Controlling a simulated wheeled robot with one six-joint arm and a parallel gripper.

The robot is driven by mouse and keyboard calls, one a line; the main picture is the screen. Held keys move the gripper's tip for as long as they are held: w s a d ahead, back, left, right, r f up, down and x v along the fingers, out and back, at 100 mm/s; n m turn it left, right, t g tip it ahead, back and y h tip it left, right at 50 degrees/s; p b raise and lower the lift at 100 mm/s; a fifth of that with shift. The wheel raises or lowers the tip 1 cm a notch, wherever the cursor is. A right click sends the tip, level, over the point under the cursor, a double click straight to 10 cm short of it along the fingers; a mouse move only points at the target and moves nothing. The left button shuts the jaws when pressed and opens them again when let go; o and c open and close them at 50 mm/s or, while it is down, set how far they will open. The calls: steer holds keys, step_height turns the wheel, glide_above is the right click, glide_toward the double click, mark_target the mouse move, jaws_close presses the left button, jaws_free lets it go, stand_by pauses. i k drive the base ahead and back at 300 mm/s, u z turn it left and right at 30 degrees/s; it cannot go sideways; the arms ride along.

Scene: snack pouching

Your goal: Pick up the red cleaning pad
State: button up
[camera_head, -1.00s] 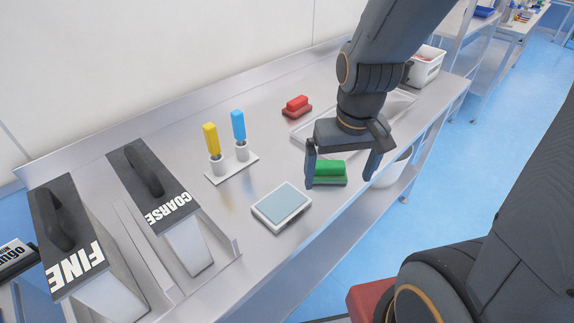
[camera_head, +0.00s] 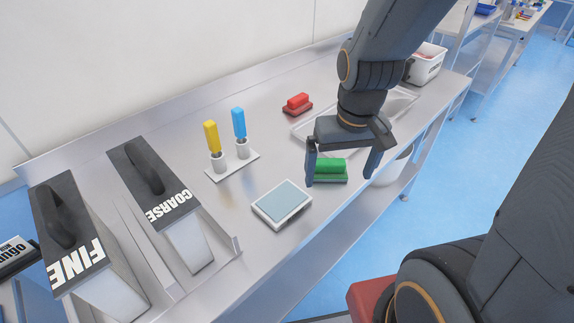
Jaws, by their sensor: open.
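The red cleaning pad (camera_head: 297,103) lies flat toward the back of the steel bench, left of the metal tray. It is a red block on a darker red base. My gripper (camera_head: 341,177) is open, its two fingers pointing down around or above the green pad (camera_head: 331,166) near the front edge. In the picture my gripper is below and to the right of the red pad, well apart from it. Whether the fingers touch the green pad cannot be told. Nothing hides the red pad.
A scale (camera_head: 282,204) lies left of my gripper. A white holder (camera_head: 233,166) carries a yellow-handled and a blue-handled tool. The metal tray (camera_head: 309,134) is partly behind my arm. COARSE (camera_head: 150,183) and FINE (camera_head: 62,235) bins stand left. A white bin (camera_head: 427,65) is at far right.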

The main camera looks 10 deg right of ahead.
mark_target(299, 103)
steer(key=z, duration=0.05)
steer(key=k, duration=0.65)
steer(key=z, duration=0.75)
steer(key=i, duration=1.45)
steer(key=u, duration=0.8)
